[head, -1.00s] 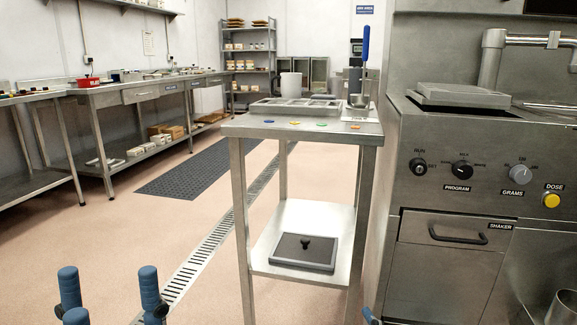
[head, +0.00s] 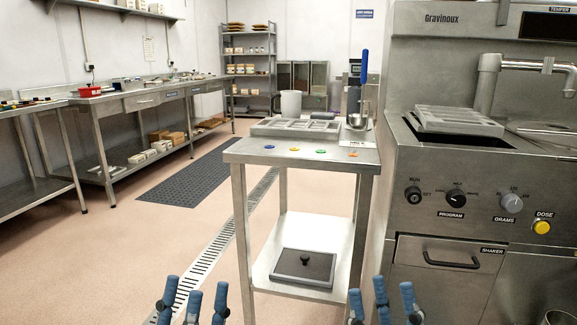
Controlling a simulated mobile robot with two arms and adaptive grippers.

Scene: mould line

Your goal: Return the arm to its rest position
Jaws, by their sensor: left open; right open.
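My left gripper (head: 193,300) is at the bottom edge of the head view, left of the small steel table. Its blue fingertips point up and stand apart, with nothing between them. My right gripper (head: 382,300) is at the bottom edge, right of the table and in front of the machine. Its blue fingertips are also spread and empty. Both grippers are open and touch nothing that I can see. The arms behind them are below the picture.
A small steel table (head: 235,155) holds a mould tray (head: 258,129), a white jug (head: 291,103) and coloured dots. A dark lidded plate (head: 318,267) lies on its lower shelf. The steel machine (head: 420,225) stands right, with a grey mould (head: 452,120) on top. Open floor lies left.

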